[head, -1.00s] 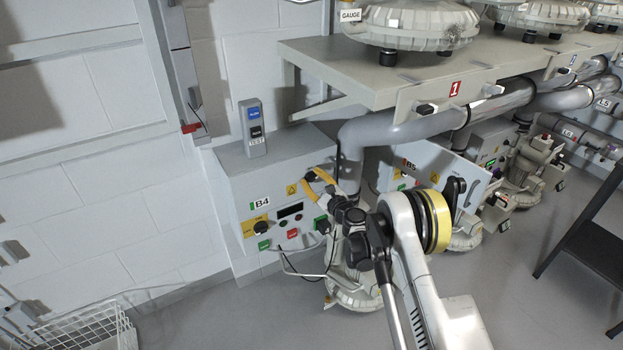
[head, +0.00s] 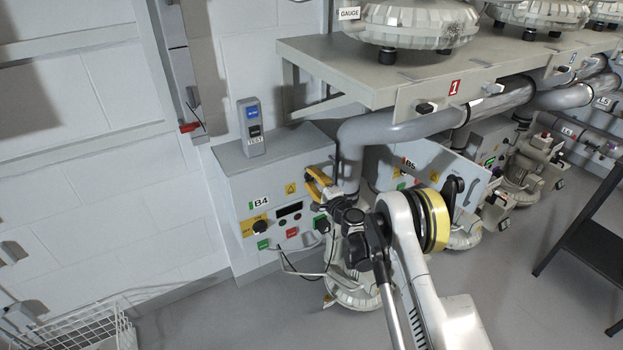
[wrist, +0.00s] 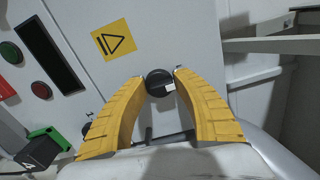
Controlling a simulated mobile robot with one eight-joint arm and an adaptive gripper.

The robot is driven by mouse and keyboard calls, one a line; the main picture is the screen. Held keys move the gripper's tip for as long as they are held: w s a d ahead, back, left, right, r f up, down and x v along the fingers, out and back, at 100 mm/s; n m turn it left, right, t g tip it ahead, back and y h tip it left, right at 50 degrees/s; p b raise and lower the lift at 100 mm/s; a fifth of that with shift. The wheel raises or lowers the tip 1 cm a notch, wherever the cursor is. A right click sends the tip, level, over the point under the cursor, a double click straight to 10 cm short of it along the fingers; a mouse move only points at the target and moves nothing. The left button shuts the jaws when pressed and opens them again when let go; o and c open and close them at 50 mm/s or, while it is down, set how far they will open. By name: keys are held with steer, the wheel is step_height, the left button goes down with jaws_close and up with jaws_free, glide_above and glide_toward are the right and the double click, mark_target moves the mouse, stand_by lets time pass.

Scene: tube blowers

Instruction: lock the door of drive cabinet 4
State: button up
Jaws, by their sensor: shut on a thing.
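A round black lock knob (wrist: 159,81) with a small pale mark sits on the door, right of a yellow warning sticker (wrist: 114,40). My gripper (wrist: 160,80) has its two yellow fingertips on either side of this knob, shut on it. In the head view my gripper (head: 316,180) is at the upper right of the cabinet front and hides the knob.
A black rotary switch (head: 260,227), a display and several coloured buttons are left of my gripper. Grey pipe (head: 390,132) and the bench (head: 345,70) lie close above and right. Cabinet B5 (head: 420,160) stands farther right. A loose black cable hangs below.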

steer(key=shift+a+r+n, duration=0.1)
steer(key=shift+r+n, duration=0.05)
steer(key=shift+n, duration=0.65)
steer(key=shift+c, duration=0.2)
steer(key=o, duration=0.8)
steer(key=shift+o, duration=1.2)
steer(key=shift+s+r, duration=0.15)
steer(key=v, duration=0.7)
steer(key=shift+s, duration=0.2)
